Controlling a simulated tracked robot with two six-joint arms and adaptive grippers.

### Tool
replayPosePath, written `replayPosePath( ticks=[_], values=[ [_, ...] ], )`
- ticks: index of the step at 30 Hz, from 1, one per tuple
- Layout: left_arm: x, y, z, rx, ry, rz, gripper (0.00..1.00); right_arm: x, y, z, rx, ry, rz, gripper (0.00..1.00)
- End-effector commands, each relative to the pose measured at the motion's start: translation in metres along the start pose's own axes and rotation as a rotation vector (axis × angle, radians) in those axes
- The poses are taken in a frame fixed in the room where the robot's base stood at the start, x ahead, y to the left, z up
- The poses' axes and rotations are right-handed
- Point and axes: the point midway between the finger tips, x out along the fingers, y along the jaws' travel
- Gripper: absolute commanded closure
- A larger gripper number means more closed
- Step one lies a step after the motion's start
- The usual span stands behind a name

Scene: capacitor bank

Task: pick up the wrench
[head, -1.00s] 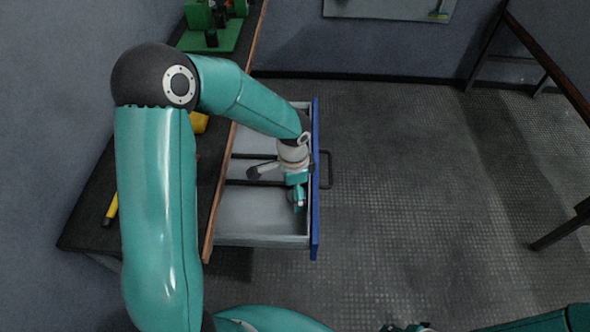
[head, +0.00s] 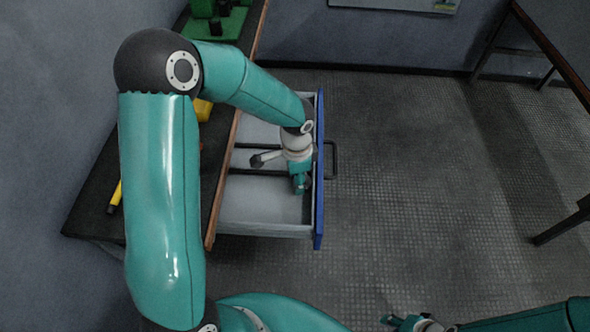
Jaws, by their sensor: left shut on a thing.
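My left gripper (head: 300,185) points down over the open drawer (head: 262,228), near the drawer's blue front. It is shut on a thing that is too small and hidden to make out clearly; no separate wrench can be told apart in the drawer. A short grey piece with a dark end sticks out to the left of my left wrist; I cannot tell what it is. My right gripper (head: 408,323) is at the bottom edge, partly cut off, well away from the drawer.
The drawer has dark dividers and a dark handle (head: 333,160) on its blue front. A dark bench top (head: 95,212) with a wooden edge holds a yellow-handled tool (head: 115,197) and a green item (head: 215,25). The floor to the right is open. Another table stands far right.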

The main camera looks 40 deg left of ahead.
Motion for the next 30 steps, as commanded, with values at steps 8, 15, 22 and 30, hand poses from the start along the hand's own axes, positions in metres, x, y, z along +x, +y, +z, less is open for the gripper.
replayPosePath(
  ticks=[8,15,22,30],
  values=[
    [-0.005,0.002,0.006,-0.001,-0.009,0.009,0.93,0.002,0.001,0.000,0.000,0.000,0.000,0.63],
    [-0.050,0.000,0.004,0.000,-0.004,0.002,0.93,0.002,0.001,0.000,0.000,0.000,0.000,0.63],
    [-0.095,0.000,0.004,-0.001,-0.002,0.002,0.93,0.004,0.001,0.000,0.000,0.000,0.000,0.63],
    [-0.116,-0.009,0.033,-0.007,-0.005,0.004,0.93,0.013,0.005,0.000,0.000,0.000,0.000,0.63]
  ],
)
